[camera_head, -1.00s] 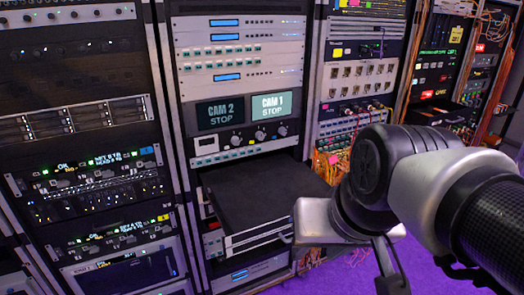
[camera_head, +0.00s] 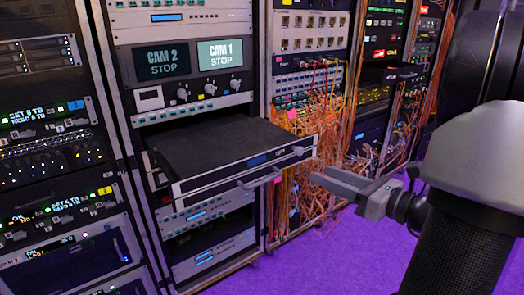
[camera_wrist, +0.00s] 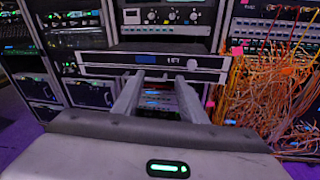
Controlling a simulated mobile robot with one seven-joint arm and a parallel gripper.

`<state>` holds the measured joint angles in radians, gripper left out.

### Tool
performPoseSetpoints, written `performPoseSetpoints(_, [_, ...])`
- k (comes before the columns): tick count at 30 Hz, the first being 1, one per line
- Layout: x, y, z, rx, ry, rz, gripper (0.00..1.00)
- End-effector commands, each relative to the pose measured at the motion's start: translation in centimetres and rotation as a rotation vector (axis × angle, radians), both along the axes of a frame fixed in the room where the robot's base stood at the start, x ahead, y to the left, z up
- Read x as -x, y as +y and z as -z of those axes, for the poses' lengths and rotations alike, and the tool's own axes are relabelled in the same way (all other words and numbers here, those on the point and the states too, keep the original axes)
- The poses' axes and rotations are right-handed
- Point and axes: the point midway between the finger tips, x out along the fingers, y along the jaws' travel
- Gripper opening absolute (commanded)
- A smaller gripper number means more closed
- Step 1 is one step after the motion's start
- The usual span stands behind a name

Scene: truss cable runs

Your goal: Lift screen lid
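The pulled-out rack drawer has a flat black top (camera_head: 215,145), which looks like the screen lid lying flat and closed. Its silver front panel (camera_head: 225,177) carries a small display, a label that seems to read "LIFT", a knob and a bar handle (camera_head: 260,181). My gripper (camera_head: 318,178) is to the right of the handle, apart from it and empty. In the wrist view my gripper (camera_wrist: 158,80) shows two separated fingers pointing at the front panel (camera_wrist: 205,75). The handle is not clear there, and the lid top (camera_wrist: 165,51) is seen nearly edge-on.
Equipment racks stand on both sides, with CAM 2 (camera_head: 160,60) and CAM 1 (camera_head: 221,53) screens above the drawer. Loose orange cables (camera_head: 310,140) hang close behind my gripper at the right. The purple floor (camera_head: 320,255) in front is clear.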

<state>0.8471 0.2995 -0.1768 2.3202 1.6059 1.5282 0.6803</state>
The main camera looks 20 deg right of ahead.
Motion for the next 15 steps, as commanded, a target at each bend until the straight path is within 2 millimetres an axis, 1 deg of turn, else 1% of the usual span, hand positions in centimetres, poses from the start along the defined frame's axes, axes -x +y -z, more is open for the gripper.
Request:
performPoseSetpoints(1, [0.4,-2.5,1.6,-0.042,-0.008,0.066,0.39])
performPoseSetpoints(3, [0.7,-4.6,2.1,-0.077,-0.023,0.123,0.39])
performPoseSetpoints(5, [0.9,-5.6,2.2,-0.093,-0.031,0.149,0.39])
performPoseSetpoints(7, [0.6,-5.9,2.2,-0.099,-0.036,0.159,0.39])
performPoseSetpoints(10, [-0.4,-5.4,2.2,-0.099,-0.036,0.156,0.39])
performPoseSetpoints(13, [-2.0,-4.7,2.2,-0.097,-0.036,0.154,0.39])
performPoseSetpoints(15, [-3.4,-4.2,2.3,-0.096,-0.035,0.154,0.39])
